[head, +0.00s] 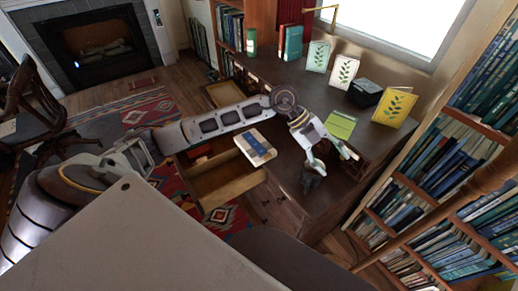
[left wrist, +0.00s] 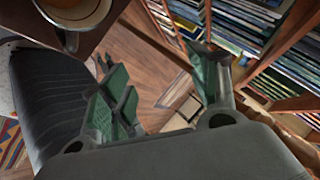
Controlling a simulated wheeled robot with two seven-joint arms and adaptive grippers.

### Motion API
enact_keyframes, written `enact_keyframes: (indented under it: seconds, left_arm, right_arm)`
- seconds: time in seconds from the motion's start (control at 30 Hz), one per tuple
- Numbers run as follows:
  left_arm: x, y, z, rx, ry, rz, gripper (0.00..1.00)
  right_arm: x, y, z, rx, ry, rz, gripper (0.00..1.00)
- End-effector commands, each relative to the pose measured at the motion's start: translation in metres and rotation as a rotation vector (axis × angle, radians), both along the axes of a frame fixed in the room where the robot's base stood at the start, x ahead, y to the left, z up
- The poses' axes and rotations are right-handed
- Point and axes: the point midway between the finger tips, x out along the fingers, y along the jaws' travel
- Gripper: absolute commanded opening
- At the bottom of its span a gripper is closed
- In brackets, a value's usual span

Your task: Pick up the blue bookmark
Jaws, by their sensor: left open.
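I cannot pick out a blue bookmark for certain in either view. A blue and white book (head: 256,147) lies at the desk's left edge, over the open drawer. My left gripper (head: 330,160) is at the end of the arm that reaches across the desk, to the right of that book. In the left wrist view its two green-padded fingers (left wrist: 157,78) are spread, with nothing held between them. Wooden floor shows past the fingertips. My right gripper is in neither view.
The dark desk (head: 300,85) holds a green flat item (head: 340,124), a black box (head: 365,92) and a yellow leaf-patterned book (head: 394,107). An open drawer (head: 220,180) juts out. A full bookshelf (head: 440,165) stands at right. A cup (left wrist: 75,12) shows in the left wrist view.

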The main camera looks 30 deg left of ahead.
Motion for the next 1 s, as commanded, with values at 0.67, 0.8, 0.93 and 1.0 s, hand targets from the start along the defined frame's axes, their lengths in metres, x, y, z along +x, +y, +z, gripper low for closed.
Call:
enact_keyframes:
  seconds: [0.67, 0.8, 0.93, 1.0]
  left_arm:
    - [0.027, 0.212, -0.015, 0.757, 0.209, 0.331, 0.61]
    - [0.027, 0.228, -0.012, 0.809, 0.226, 0.369, 0.61]
    - [0.027, 0.231, -0.011, 0.819, 0.230, 0.376, 0.61]
    - [0.027, 0.231, -0.011, 0.817, 0.229, 0.375, 0.61]
  right_arm:
    - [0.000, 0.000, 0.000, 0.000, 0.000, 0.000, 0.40]
    - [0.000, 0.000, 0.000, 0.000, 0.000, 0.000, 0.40]
    - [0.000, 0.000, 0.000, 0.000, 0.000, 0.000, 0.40]
    - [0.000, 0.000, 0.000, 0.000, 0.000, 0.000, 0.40]
